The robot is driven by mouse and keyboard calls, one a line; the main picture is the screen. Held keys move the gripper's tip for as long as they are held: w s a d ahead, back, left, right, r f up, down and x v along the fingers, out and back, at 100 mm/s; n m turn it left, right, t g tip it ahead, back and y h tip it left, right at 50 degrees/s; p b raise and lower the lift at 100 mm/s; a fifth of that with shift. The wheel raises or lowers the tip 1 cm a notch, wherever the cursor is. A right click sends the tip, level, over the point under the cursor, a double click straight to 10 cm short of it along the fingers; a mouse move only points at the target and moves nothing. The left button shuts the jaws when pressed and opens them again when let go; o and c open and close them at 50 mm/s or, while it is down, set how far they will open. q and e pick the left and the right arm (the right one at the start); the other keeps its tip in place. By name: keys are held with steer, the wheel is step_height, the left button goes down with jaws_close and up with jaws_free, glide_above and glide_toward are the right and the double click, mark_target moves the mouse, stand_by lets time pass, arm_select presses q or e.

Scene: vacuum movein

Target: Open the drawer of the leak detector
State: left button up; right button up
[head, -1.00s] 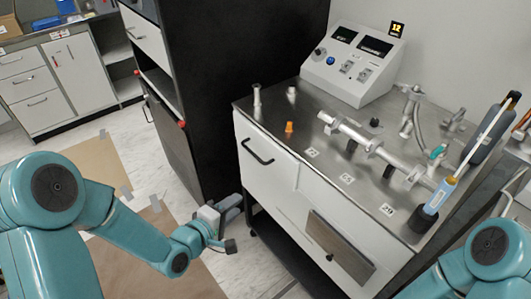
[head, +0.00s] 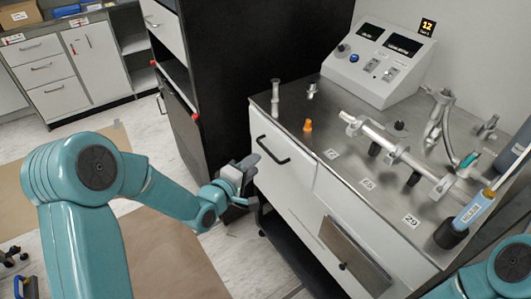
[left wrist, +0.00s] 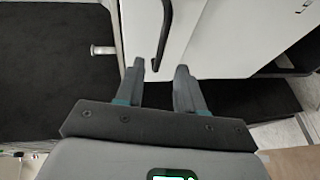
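The leak detector is a white cart with a metal top (head: 335,150) and a sloped control box (head: 378,58). Its white drawer front (head: 285,160) has a black bar handle (head: 272,151) and looks closed. My left gripper (head: 246,168) is just left of and below the handle, close to the drawer front. In the left wrist view my left gripper (left wrist: 161,70) is open and empty. The handle (left wrist: 165,36) lies ahead of its fingertips, roughly in line with the gap, and I see no contact. My right gripper is out of view; only my right arm shows.
A black cabinet (head: 225,70) stands close behind my left gripper. The cart top carries metal pipe fittings (head: 385,145), an orange piece (head: 307,126) and a blue-labelled tool (head: 473,210). Floor is free in front of the cart, partly covered by brown sheets (head: 175,255).

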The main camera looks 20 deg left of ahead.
mark_target(268, 153)
arm_select(q)
steer(key=x, duration=0.6)
steer(key=shift+f, duration=0.1)
steer(key=shift+w+d, duration=0.15)
steer(key=shift+w, duration=0.35)
steer(key=shift+w+d+f, duration=0.1)
steer(key=shift+w+f, duration=0.05)
steer(key=shift+w, duration=0.1)
jaws_close()
